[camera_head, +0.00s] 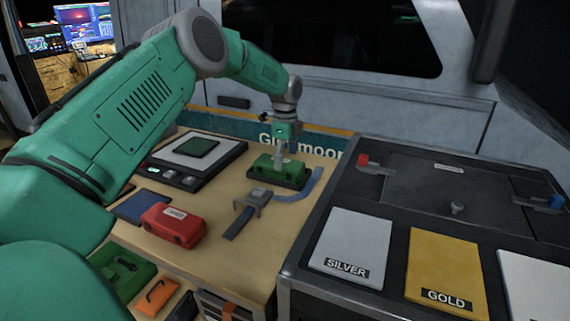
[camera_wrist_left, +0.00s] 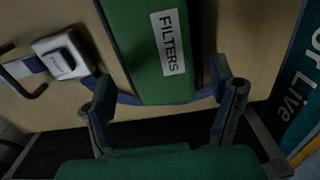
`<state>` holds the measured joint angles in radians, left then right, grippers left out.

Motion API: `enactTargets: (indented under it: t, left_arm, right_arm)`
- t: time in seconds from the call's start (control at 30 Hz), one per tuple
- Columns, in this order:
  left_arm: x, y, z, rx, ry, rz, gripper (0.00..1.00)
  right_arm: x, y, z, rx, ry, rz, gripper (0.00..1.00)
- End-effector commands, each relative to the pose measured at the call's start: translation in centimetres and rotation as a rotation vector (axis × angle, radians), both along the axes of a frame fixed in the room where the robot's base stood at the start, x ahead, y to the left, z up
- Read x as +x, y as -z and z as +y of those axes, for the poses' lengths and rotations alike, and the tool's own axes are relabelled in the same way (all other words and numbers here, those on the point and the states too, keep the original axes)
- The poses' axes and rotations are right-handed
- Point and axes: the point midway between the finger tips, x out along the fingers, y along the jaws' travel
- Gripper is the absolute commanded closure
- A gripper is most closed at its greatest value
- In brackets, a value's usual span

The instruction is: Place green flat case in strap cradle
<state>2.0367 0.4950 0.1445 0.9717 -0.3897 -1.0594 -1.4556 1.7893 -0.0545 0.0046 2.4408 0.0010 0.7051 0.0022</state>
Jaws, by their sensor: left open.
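The green flat case (camera_head: 272,172), labelled FILTERS in the left wrist view (camera_wrist_left: 150,45), lies flat on the wooden bench in a dark-edged seat. A blue strap (camera_head: 305,188) curves beside it, and a grey buckle (camera_head: 258,196) sits in front. In the left wrist view the blue strap (camera_wrist_left: 203,95) shows on both sides of the case, near its lower end. My left gripper (camera_head: 281,153) is above the case, pointing down. Its open fingers (camera_wrist_left: 165,95) are spread to either side of the case, and I cannot tell whether they touch it. My right gripper is not in view.
A red case (camera_head: 174,226) and a dark blue flat piece (camera_head: 137,206) lie on the bench. A device with a green pad (camera_head: 197,147) stands behind them. A dark unit with SILVER (camera_head: 351,246) and GOLD (camera_head: 444,265) panels borders the right. Another green case (camera_head: 125,272) sits lower left.

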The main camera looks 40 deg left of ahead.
Motion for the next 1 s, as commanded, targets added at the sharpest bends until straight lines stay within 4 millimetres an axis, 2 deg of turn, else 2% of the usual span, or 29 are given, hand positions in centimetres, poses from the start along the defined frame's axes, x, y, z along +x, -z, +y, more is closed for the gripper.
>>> enactTargets:
  t: [0.03, 0.2, 0.43, 0.63, 1.0]
  left_arm:
    - [0.0, -1.3, 0.1, -0.001, -0.001, -0.003, 0.22]
    - [0.0, -4.9, 0.4, -0.003, -0.002, -0.004, 0.22]
    - [0.0, -8.6, 0.4, -0.004, -0.002, -0.002, 0.22]
    - [0.0, -9.8, 0.2, -0.001, -0.002, 0.001, 0.22]
    - [-0.1, -9.6, 0.4, -0.004, -0.002, 0.001, 0.22]
  right_arm:
    - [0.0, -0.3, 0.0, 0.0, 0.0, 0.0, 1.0]
    - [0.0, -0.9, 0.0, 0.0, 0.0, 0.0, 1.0]
    - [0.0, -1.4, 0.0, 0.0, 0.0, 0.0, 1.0]
    - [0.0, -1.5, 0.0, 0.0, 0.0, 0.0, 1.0]
    - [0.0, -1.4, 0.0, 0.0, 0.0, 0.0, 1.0]
